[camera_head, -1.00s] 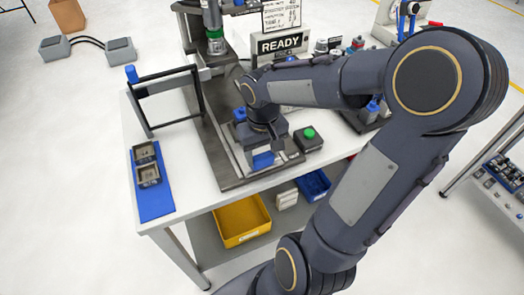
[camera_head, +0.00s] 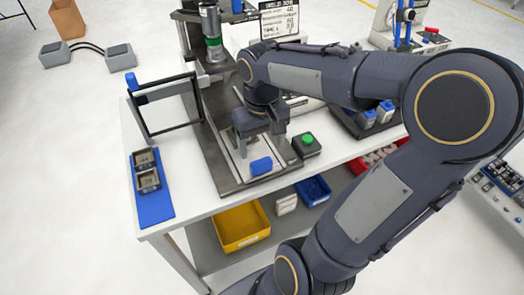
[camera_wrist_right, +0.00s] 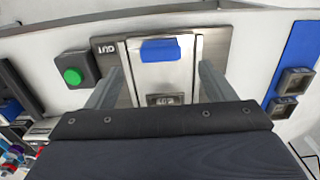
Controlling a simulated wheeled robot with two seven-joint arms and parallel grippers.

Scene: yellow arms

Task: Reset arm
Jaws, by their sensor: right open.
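My right gripper (camera_head: 260,150) hangs over the metal fixture plate (camera_head: 222,160) on the white table. A small grey part (camera_wrist_right: 165,99) lies in the fixture between the fingers, partly hidden by the gripper body. My left gripper is not in view.
A green button box (camera_head: 306,144) stands right beside the fixture. A blue mat (camera_head: 154,206) with two grey parts lies at left, near a black frame (camera_head: 147,118). Yellow (camera_head: 240,227) and blue bins (camera_head: 313,190) sit on the lower shelf.

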